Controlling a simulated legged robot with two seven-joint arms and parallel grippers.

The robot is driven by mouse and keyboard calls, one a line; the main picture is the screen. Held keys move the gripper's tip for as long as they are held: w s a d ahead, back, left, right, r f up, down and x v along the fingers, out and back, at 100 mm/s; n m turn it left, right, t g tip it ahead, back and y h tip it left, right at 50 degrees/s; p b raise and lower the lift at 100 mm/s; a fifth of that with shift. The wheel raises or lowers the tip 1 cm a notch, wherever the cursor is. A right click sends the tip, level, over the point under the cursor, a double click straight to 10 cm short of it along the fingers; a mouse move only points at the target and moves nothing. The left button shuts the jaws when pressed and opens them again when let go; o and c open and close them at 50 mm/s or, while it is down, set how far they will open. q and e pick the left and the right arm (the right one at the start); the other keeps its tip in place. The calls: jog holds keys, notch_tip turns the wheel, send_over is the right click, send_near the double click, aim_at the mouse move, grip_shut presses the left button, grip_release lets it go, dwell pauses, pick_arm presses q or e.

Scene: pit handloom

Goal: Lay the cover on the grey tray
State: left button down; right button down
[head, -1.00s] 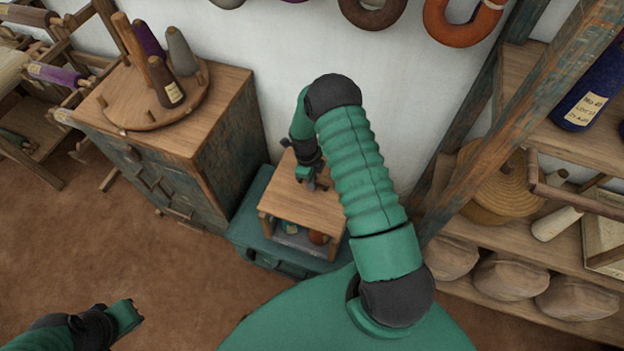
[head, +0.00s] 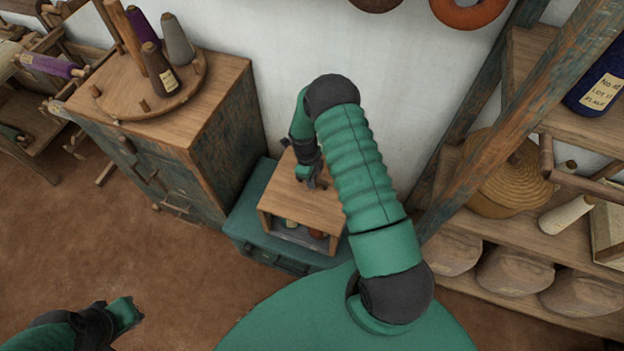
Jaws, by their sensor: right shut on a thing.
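The cover (head: 302,201) looks like a wooden board, with short side pieces showing below its front corners. It is over the grey tray (head: 293,238), which shows only in part through the gap under the board's front edge. Small items show in that gap, one of them reddish-brown. I cannot tell whether the cover touches the tray. My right gripper (head: 313,184) is shut on the cover from above, near its middle; the fingertips are partly hidden. My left gripper (head: 132,312) is low at the left, away from everything; its jaw opening is unclear.
The tray stands on a teal chest (head: 246,219) against the white wall. A worn wooden cabinet (head: 222,120) with a round rack of yarn cones stands close on the left. A shelf unit (head: 530,224) with a basket and wrapped bundles is on the right. Bare floor lies front left.

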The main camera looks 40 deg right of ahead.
jog(key=c, duration=1.3)
grip_release()
notch_tip(320, 180, up, 17)
jog(key=w, duration=0.2)
jog(key=s+a+r+n+t, duration=0.1)
jog(key=s+a+n, duration=0.3)
jog(key=n, duration=0.6)
jog(key=s+a+r+n+t, duration=0.1)
jog(key=s+a+r+n, duration=0.3)
jog(key=a+n, duration=0.4)
jog(key=s+a+r+n+t, duration=0.1)
jog(key=s+a+r+n, duration=0.1)
jog(key=s+a+n, duration=0.2)
jog(key=shift+s+a+r+n+t+y+b, duration=0.15)
jog(key=shift+a+n, duration=0.35)
jog(key=shift+n, duration=0.95)
jog(key=shift+s+a+r+n+t+y+b, duration=0.1)
jog(key=shift+a+n, duration=0.4)
jog(key=shift+n, duration=0.9)
jog(key=shift+s+a+r+n+t+y+b, duration=0.15)
jog(key=shift+a+n, duration=0.35)
jog(key=shift+n, duration=0.95)
